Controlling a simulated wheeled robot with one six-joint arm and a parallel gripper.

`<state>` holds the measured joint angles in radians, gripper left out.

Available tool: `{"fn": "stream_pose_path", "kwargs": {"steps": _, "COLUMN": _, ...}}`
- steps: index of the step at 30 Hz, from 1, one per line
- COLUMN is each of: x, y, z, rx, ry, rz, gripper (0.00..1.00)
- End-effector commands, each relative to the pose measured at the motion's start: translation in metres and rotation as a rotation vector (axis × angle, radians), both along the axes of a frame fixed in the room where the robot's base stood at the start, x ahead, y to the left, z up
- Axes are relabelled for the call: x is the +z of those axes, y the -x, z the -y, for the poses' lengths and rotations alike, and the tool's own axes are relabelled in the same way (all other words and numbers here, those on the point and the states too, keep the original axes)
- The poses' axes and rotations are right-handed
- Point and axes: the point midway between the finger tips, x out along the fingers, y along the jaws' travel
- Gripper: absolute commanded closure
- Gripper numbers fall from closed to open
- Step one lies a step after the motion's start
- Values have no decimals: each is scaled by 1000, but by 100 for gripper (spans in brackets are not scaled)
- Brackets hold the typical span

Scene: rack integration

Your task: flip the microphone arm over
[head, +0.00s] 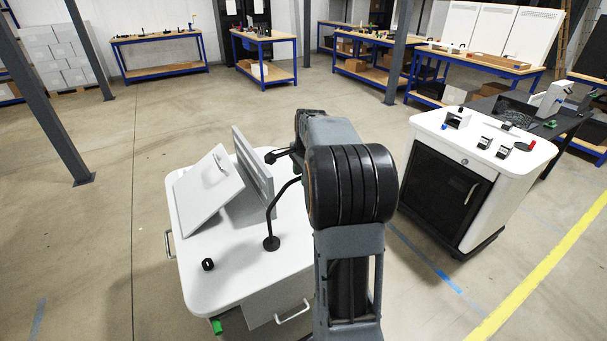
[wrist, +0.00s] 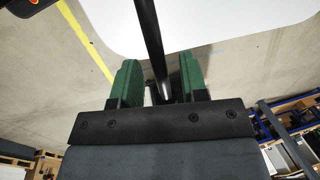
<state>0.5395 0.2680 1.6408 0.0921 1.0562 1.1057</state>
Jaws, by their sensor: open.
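The microphone arm (head: 273,213) is a thin black curved rod. It rises from a round black base on the white cart top (head: 205,278). Its upper part passes behind my own arm in the head view, and a dark end piece (head: 271,157) shows to the left of my arm. In the wrist view the black rod (wrist: 150,35) runs down between the two green fingers of my gripper (wrist: 158,70). The fingers are open, with a gap visible on each side of the rod. My gripper is hidden by my arm in the head view.
A tilted white panel (head: 208,190) and an upright grey panel (head: 254,170) stand on the cart, left of the microphone arm. A small black nut-like part (head: 208,264) lies near the front left. A white cabinet (head: 480,145) stands to the right, with clear floor between.

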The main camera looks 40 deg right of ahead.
Motion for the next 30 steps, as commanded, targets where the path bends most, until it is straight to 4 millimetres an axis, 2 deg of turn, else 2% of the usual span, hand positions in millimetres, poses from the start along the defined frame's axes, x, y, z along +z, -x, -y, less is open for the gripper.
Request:
{"fn": "stream_pose_path", "kwargs": {"steps": 8, "x": -1, "y": 0, "z": 0, "rx": 1, "ry": 0, "rz": -1, "gripper": 60}}
{"fn": "stream_pose_path", "kwargs": {"steps": 21, "x": -1, "y": 0, "z": 0, "rx": 1, "ry": 0, "rz": -1, "gripper": 100}}
{"fn": "stream_pose_path", "kwargs": {"steps": 30, "x": -1, "y": 0, "z": 0, "rx": 1, "ry": 0, "rz": -1, "gripper": 100}}
